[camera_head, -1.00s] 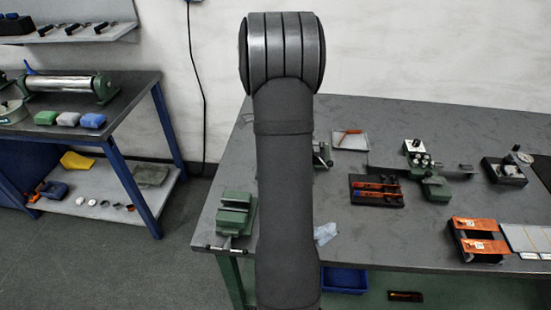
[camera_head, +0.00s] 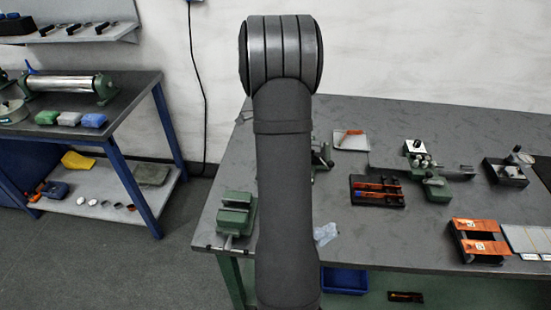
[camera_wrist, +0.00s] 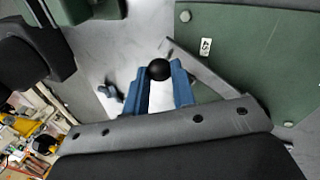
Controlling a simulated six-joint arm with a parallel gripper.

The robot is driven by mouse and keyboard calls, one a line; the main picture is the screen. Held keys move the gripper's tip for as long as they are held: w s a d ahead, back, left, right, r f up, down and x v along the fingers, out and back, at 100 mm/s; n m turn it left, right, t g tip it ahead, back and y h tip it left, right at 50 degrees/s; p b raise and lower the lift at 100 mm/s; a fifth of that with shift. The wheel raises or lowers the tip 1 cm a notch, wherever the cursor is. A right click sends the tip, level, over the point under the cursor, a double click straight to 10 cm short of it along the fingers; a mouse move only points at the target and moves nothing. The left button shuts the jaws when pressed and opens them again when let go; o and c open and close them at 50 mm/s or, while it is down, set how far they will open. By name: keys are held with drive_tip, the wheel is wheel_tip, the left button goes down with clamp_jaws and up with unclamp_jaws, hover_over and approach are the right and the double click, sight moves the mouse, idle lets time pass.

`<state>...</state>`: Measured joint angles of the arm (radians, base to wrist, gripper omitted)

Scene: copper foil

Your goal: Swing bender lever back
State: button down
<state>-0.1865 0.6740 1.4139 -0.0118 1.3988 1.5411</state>
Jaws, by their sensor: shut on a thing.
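In the wrist view, the black ball knob (camera_wrist: 158,70) of the bender lever is between the blue fingertips of my gripper (camera_wrist: 161,82), which is shut on it. A grey flat bar (camera_wrist: 205,72), seemingly the lever's arm, runs from near the knob toward the lower right, over the edge of a green plate (camera_wrist: 245,50). The plate bears a small white label (camera_wrist: 206,45) reading like 45. In the head view my arm hides the gripper and most of the bender; a small dark metal part (camera_head: 323,158) shows just right of the arm.
On the bench (camera_head: 380,240) stand a green vise (camera_head: 237,215) at the left, a black tray (camera_head: 377,191) with tools, a green-based device (camera_head: 432,185) and an orange-topped fixture (camera_head: 478,240) at the right. The bench front between tray and fixture is clear.

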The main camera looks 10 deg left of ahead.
drive_tip(key=w+a+m, duration=0.2)
drive_tip(key=w+a+m+y, duration=0.1)
drive_tip(key=w+a+m, duration=0.2)
drive_tip(key=shift+w+y, duration=0.25)
drive_tip(key=shift+y, duration=0.05)
drive_tip(key=w+a+m+t+y, duration=0.1)
drive_tip(key=w+a+m+y, duration=0.1)
drive_tip(key=w+m, duration=0.4)
drive_tip(key=shift+w+m, duration=0.4)
drive_tip(key=shift+w, duration=0.95)
drive_tip(key=shift+w+a+r, duration=0.1)
drive_tip(key=c, duration=1.2)
unclamp_jaws()
drive_tip(key=v, duration=1.7)
drive_tip(key=shift+r, duration=0.15)
